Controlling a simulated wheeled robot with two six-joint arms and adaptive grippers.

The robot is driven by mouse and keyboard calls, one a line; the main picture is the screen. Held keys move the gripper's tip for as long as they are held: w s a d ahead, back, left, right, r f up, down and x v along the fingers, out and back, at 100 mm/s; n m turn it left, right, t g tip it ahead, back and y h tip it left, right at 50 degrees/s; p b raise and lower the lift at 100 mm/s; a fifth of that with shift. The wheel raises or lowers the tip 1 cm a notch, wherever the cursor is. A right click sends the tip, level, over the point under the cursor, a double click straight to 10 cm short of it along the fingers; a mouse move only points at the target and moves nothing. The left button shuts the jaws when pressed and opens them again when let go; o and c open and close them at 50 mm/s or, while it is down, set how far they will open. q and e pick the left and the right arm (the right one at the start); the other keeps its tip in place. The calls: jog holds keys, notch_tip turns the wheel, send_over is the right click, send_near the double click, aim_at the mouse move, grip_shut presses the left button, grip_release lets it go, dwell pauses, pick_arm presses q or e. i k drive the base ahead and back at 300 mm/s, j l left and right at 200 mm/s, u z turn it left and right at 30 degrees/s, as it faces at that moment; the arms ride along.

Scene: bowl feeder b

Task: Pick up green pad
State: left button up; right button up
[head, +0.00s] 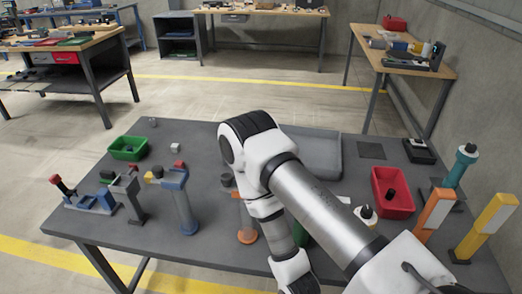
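My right arm comes in from the lower right and bends over the middle of the table. Its wrist end runs off the bottom edge, and the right gripper's fingers do not show. My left arm and gripper are not in view. A small green thing (302,234) shows between my arm links at the table's front middle. It is mostly hidden, and I cannot tell whether it is the green pad. A dark flat square (371,150) lies at the table's back right; its colour is too dark to be sure of.
On the dark table (100,225) stand a green bin (128,154), a red bin (393,207), a grey tray (322,160) and a black box (418,152).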

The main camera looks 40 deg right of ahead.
aim_at(108, 177)
jog(key=i+j, duration=0.2)
jog(key=j, duration=0.15)
jog(key=i+j+z, duration=0.1)
jog(key=j, duration=0.3)
jog(key=i+j, duration=0.3)
jog(key=i+j+z, duration=0.1)
jog(key=j, duration=0.35)
jog(key=i, duration=0.1)
